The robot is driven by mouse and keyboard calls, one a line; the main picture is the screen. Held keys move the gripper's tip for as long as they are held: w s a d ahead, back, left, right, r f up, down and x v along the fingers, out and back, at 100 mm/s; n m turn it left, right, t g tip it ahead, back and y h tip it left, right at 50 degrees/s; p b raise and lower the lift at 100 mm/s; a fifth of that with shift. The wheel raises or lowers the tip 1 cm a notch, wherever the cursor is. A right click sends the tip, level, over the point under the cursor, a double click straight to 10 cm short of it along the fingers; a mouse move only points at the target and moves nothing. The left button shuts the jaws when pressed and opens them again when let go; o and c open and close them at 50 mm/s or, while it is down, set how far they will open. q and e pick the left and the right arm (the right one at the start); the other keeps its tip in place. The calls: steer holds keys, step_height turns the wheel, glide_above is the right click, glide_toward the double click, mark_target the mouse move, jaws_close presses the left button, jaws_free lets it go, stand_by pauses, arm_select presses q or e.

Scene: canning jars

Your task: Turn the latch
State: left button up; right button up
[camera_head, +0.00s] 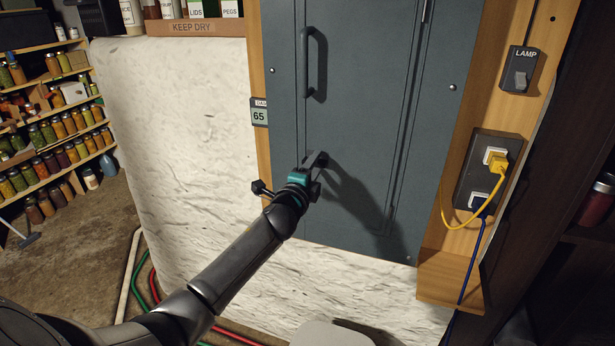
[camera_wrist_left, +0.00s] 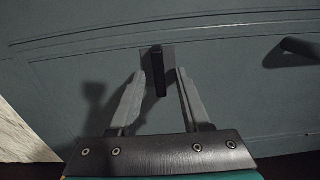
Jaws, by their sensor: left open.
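The latch (camera_wrist_left: 159,75) is a dark, narrow bar on a small plate on the blue-grey cabinet door (camera_head: 365,110). In the left wrist view it stands between the two fingertips of my left gripper (camera_wrist_left: 160,85). The fingers are open, one on each side, with gaps visible to the bar. In the head view my left gripper (camera_head: 316,164) is at the door's lower left part, and I cannot make out the latch apart from the fingers there. My right gripper is not in view.
A dark vertical handle (camera_head: 309,62) is above the gripper on the door; it also shows in the left wrist view (camera_wrist_left: 295,52). At right are a lamp switch (camera_head: 520,72) and an outlet box (camera_head: 488,170) with yellow and blue cords. Jar shelves (camera_head: 45,120) stand far left.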

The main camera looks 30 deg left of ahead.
arm_select(q)
steer(key=b+v, duration=0.1)
steer(key=v, duration=1.4)
stand_by(0.3)
steer(key=s+d+f+n+g+h+b, duration=0.1)
steer(key=s+f+n+g+b, duration=0.2)
steer(key=f, duration=1.2)
steer(key=s+f+n+g+b, duration=0.1)
steer(key=s+f+g+b, duration=0.25)
steer(key=f, duration=1.15)
steer(key=s+d+f+n+g+h+b, duration=0.1)
steer(key=s+f+n+g+b, duration=0.2)
steer(key=f, duration=1.2)
steer(key=s+d+f+n+g+b, duration=0.2)
steer(key=s+d+f, duration=0.2)
steer(key=s+f, duration=0.5)
steer(key=s+d+f+n+g+h+b, duration=0.1)
steer(key=s+d+f+n+g+b, duration=0.1)
steer(key=s+f, duration=0.7)
steer(key=s+d+f+n+g+h+b, duration=0.1)
steer(key=s+d+f+n+g+b, duration=0.1)
steer(key=s+f, duration=0.7)
steer(key=s+d+g+b, duration=0.1)
steer(key=s+d+b, duration=0.1)
steer(key=s, duration=0.3)
steer(key=shift+d, duration=0.9)
steer(key=shift+o, duration=0.3)
